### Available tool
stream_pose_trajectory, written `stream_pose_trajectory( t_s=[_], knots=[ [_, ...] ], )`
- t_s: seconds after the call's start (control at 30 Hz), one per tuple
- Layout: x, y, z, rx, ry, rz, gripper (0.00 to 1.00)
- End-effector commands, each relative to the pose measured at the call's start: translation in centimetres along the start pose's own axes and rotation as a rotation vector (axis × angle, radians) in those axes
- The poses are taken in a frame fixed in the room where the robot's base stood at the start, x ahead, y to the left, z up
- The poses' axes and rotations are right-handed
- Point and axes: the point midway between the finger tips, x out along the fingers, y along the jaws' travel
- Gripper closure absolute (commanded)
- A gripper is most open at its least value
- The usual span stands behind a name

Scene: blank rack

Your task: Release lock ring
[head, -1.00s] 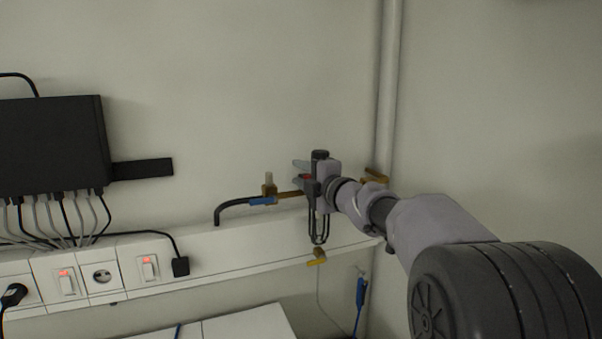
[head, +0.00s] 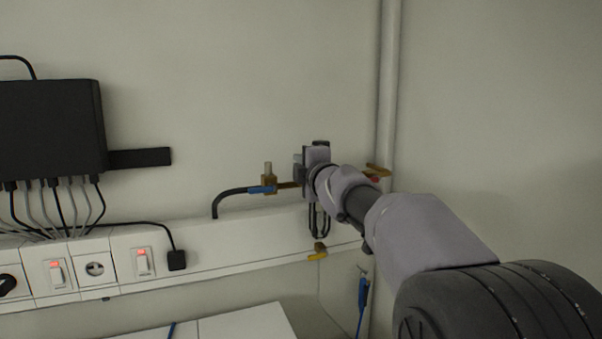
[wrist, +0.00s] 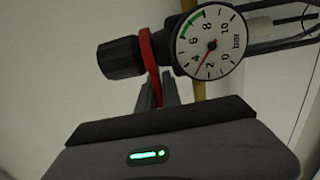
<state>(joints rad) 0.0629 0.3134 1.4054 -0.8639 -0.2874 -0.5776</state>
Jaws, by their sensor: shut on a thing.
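The red lock ring (wrist: 150,62) sits between a black knob (wrist: 119,58) and a round white pressure gauge (wrist: 210,43) in the wrist view. The ring's lower part reaches down to my gripper (wrist: 165,96), whose grey fingers are shut on it. In the head view my gripper (head: 302,172) is at the regulator on the brass pipe; my wrist hides most of the regulator and the ring.
White trunking (head: 225,245) runs below, with sockets and switches. A grey vertical pipe (head: 386,90) stands behind on the right. A black box (head: 50,130) hangs at the left.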

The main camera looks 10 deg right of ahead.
Motion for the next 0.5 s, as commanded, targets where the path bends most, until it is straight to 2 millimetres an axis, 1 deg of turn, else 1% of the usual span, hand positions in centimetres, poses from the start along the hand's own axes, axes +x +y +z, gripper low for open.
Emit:
stream_pose_trajectory(
  t_s=[0.13, 0.17, 0.2, 0.27, 0.5],
  knots=[
    [0.02, -0.02, 0.03, 0.001, 0.000, -0.002, 1.00],
    [0.02, -0.02, 0.03, 0.001, 0.000, -0.002, 0.87],
    [0.02, -0.02, 0.03, 0.001, 0.000, -0.002, 0.79],
    [0.02, -0.02, 0.03, 0.001, 0.000, -0.002, 0.69],
    [0.01, -0.01, 0.02, 0.001, 0.001, -0.002, 0.69]
  ],
)
